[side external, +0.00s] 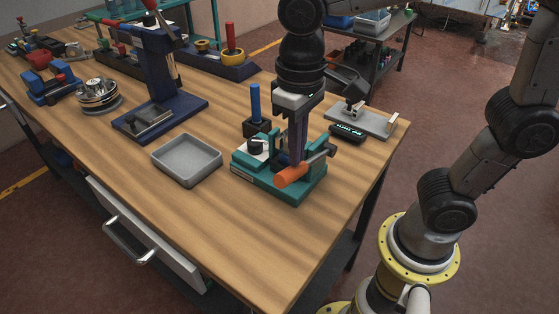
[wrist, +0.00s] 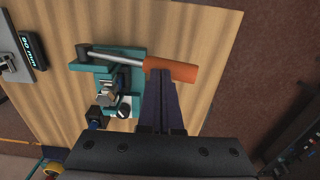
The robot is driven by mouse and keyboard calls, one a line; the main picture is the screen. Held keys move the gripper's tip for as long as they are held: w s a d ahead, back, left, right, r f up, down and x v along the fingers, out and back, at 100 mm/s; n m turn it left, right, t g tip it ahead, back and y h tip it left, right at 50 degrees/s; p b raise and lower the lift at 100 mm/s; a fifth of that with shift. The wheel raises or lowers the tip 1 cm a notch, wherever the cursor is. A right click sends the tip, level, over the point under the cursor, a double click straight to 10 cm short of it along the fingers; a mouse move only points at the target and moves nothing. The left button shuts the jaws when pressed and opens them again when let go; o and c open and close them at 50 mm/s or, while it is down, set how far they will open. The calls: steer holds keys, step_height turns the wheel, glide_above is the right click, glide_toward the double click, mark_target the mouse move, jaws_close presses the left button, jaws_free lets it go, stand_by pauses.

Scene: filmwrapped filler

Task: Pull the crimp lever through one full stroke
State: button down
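The teal crimp tool (side external: 258,182) stands near the table's front right edge; it also shows in the wrist view (wrist: 132,58). Its crimp lever has a metal rod (wrist: 105,54) and an orange handle (side external: 292,176), which lies low along the tool's near side. The handle also shows in the wrist view (wrist: 182,70). My gripper (side external: 296,161) points down at the handle, its dark fingers together with no clear gap. In the wrist view the fingertips (wrist: 162,73) overlap the handle's edge. I cannot tell whether they press on it. The fingers hide part of the tool.
A grey tray (side external: 187,172) sits left of the tool. A blue post (side external: 255,100) in a dark block stands behind it. A small black display (side external: 347,133) and a grey metal fixture (side external: 372,120) are at the right. The front tabletop is clear.

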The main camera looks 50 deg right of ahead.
steer(key=shift+d+r, duration=0.45)
steer(key=shift+r, duration=0.2)
steer(key=shift+d+r, duration=0.4)
steer(key=shift+r, duration=0.2)
steer(key=d+r, duration=0.7)
steer(key=r, duration=0.3)
steer(key=shift+d+r, duration=0.15)
steer(key=shift+d, duration=0.1)
stand_by(1.1)
stand_by(0.5)
